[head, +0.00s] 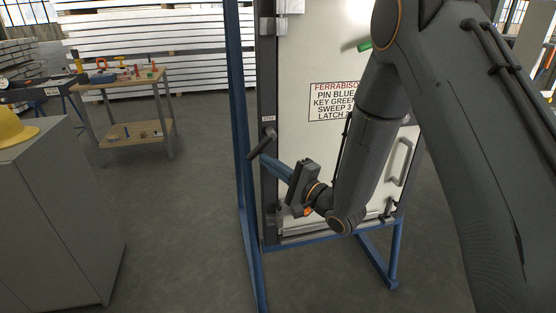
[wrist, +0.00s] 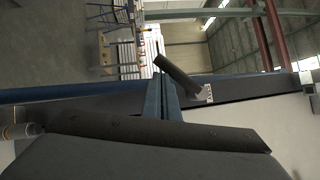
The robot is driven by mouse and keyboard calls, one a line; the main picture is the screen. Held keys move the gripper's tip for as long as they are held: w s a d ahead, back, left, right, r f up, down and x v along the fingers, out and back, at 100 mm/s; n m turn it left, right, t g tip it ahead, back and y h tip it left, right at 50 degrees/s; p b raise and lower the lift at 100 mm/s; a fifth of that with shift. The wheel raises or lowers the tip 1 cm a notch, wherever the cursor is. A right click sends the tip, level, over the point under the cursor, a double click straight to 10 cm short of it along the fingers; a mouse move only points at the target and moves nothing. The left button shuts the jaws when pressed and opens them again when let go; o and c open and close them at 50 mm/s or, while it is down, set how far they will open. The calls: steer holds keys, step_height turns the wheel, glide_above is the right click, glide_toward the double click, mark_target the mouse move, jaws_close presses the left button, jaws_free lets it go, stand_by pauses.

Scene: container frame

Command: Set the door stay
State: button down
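The white door (head: 300,60) stands in a dark and blue frame (head: 243,190). A short dark lever (head: 262,144), apparently the door stay, sits tilted on the frame's left post below a small label too small to read. The lever also shows in the wrist view (wrist: 178,75), slanting down to the label. My gripper (head: 266,158) reaches in from the right, its blue fingers side by side with no clear gap, shut. In the wrist view the fingertips (wrist: 163,77) are at the lever; I cannot tell whether they touch it. Nothing shows between the fingers.
A printed sign (head: 335,101), a green-ended part (head: 364,45) and a pale handle (head: 402,160) are on the door. My arm hides much of its right side. A grey cabinet (head: 60,220) with a yellow helmet (head: 16,127) and a workbench (head: 125,78) stand left. Floor between is clear.

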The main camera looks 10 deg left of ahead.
mark_target(253, 156)
steer(key=shift+s+a+r+p, duration=0.3)
steer(key=shift+a+r+p, duration=0.1)
steer(key=shift+a, duration=0.25)
steer(key=shift+s+a+r+p, duration=0.3)
steer(key=shift+a+p, duration=0.1)
steer(key=shift+a, duration=0.3)
steer(key=s+d+f+b, duration=0.3)
steer(key=s+d+f, duration=0.3)
steer(key=d+f, duration=0.1)
steer(key=shift+s+f, duration=0.4)
steer(key=shift+f, duration=0.5)
